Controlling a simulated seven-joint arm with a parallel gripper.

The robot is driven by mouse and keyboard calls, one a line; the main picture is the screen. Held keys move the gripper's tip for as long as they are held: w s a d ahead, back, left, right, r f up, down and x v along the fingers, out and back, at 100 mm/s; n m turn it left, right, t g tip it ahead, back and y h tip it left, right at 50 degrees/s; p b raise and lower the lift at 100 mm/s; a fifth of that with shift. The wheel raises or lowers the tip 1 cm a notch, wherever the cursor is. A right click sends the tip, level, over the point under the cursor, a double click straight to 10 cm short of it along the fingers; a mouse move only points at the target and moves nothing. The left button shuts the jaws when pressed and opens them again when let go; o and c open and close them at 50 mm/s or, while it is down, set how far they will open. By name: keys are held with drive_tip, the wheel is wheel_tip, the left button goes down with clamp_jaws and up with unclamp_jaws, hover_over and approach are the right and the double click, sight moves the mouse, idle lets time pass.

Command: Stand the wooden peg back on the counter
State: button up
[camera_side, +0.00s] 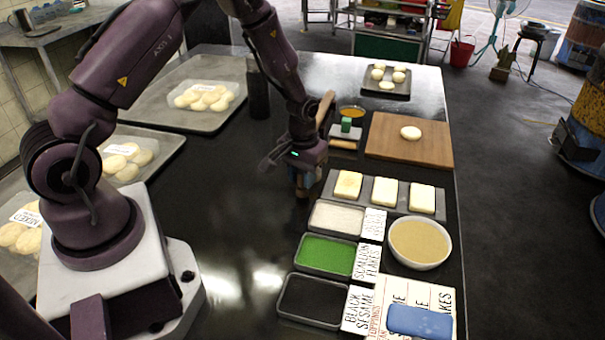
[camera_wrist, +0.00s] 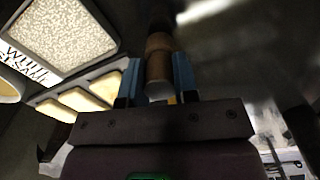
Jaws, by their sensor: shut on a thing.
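The wooden peg (camera_wrist: 158,62) is a brown cylinder with a pale end face, seen between the two blue fingers of my gripper (camera_wrist: 158,76) in the wrist view. My gripper is shut on it. In the side view my gripper (camera_side: 303,182) points down over the black counter (camera_side: 225,200), left of the tray of pale blocks. The peg is mostly hidden there, and I cannot tell whether its lower end touches the counter.
To the right are a tray of pale blocks (camera_side: 334,190), topping trays (camera_side: 326,254) with labels, and a bowl (camera_side: 419,242). Behind are a rolling pin (camera_side: 343,144), a scale (camera_side: 346,131) and a wooden board (camera_side: 392,150). The counter left of my gripper is clear.

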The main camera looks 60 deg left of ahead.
drive_tip(key=shift+f, duration=0.55)
idle(0.4)
drive_tip(key=o, duration=0.9)
drive_tip(key=shift+o, duration=0.2)
drive_tip(key=shift+r, duration=0.15)
wheel_tip(320, 180, up, 12)
drive_tip(key=s+d+r+m+t, duration=0.2)
drive_tip(key=s+d+r, duration=0.3)
drive_tip(key=s+r, duration=0.4)
drive_tip(key=s+d+r+m+t, duration=0.3)
drive_tip(key=s+d+r+m, duration=0.1)
drive_tip(key=s+r, duration=0.6)
drive_tip(key=shift+d+r+t, duration=0.3)
drive_tip(key=shift+d, duration=0.05)
